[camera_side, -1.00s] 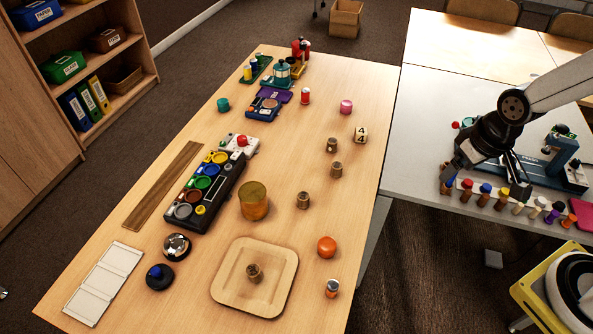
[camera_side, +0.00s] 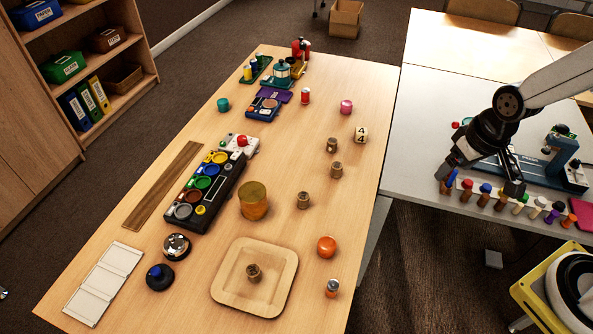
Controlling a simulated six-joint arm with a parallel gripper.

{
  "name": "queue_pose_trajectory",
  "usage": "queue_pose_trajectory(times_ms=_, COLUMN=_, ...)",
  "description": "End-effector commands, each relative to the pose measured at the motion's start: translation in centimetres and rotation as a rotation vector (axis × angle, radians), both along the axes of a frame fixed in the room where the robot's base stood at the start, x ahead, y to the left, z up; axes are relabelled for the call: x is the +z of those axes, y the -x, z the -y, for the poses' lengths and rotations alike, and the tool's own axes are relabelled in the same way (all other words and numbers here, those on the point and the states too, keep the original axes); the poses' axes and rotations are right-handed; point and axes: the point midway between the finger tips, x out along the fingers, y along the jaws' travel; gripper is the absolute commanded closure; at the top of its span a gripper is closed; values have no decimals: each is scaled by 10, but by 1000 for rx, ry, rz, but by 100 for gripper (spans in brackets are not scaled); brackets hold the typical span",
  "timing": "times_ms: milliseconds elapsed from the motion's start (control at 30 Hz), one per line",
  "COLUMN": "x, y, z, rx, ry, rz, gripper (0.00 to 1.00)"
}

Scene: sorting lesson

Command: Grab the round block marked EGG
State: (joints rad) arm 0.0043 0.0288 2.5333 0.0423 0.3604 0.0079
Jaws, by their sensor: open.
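Several small brown wooden round blocks stand on the wooden table: one near the dice (camera_side: 332,145), one just below it (camera_side: 336,170), one right of the amber cup (camera_side: 303,200), and one on the square wooden tray (camera_side: 228,292). Any lettering is too small to read, so I cannot tell which is marked EGG. My gripper (camera_side: 480,184) is open, with its jaws spread wide. It is above the grey table at right, over a row of peg figures, well apart from the round blocks.
A black button panel (camera_side: 205,195) lies at left. Peg figures (camera_side: 501,202) stand below my gripper.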

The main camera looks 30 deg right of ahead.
Motion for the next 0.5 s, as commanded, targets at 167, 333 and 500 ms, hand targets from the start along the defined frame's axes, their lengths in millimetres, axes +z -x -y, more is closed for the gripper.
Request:
queue_pose_trajectory(times_ms=167, x=-8, y=-19, z=-4, rx=-133, ry=-72, rz=-40, gripper=9)
queue_pose_trajectory(times_ms=333, x=-20, y=-48, z=-10, rx=-325, ry=-181, rz=-93, gripper=9)
queue_pose_trajectory(times_ms=500, x=-37, y=-81, z=-19, rx=-531, ry=-306, rz=-149, gripper=9)
